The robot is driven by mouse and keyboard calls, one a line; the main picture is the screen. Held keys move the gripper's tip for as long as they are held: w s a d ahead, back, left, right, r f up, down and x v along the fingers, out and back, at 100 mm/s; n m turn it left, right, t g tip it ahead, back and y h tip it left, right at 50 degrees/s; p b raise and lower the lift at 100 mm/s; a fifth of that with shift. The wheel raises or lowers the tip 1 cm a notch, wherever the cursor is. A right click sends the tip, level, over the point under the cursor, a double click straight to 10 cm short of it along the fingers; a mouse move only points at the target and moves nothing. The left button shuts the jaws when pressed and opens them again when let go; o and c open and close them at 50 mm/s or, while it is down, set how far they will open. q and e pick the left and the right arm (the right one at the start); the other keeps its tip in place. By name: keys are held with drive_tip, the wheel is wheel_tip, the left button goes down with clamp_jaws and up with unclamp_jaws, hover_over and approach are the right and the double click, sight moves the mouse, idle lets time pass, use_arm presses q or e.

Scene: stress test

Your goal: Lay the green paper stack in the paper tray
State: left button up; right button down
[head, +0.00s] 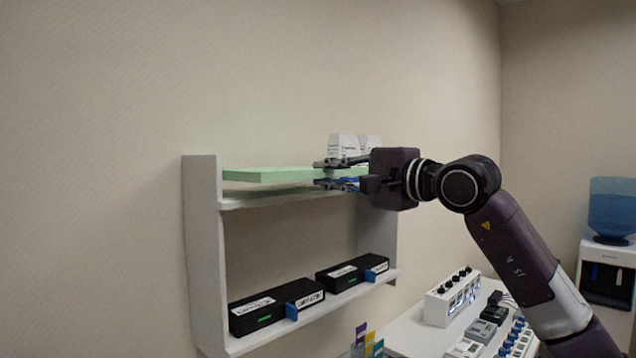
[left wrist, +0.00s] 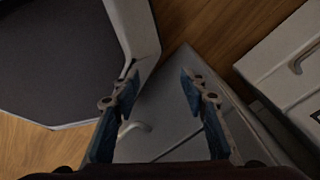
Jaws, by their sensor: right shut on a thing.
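The green paper stack (head: 268,174) is a flat pale green slab in the head view, level at the height of the upper shelf. My right gripper (head: 322,174) is shut on the stack's right end, its fingers above and below it. I cannot tell whether the stack touches the shelf under it. No paper tray can be made out in either view. My left gripper (left wrist: 160,90) is open and empty in the left wrist view, its two blue-padded fingers wide apart above a grey surface.
A white wall shelf (head: 202,230) holds two black boxes (head: 262,310) on its lower board. A white box (head: 348,146) stands behind my right gripper. A desk with a white device (head: 452,297) and several small items is at lower right. A water cooler (head: 608,255) stands far right.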

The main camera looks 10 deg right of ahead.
drive_tip(key=s+d+r+b, duration=0.1)
drive_tip(key=s+d+r, duration=0.2)
drive_tip(key=s+d, duration=0.4)
drive_tip(key=s, duration=0.3)
drive_tip(key=shift+s+r+b, duration=0.25)
drive_tip(key=shift+b, duration=0.05)
idle(0.4)
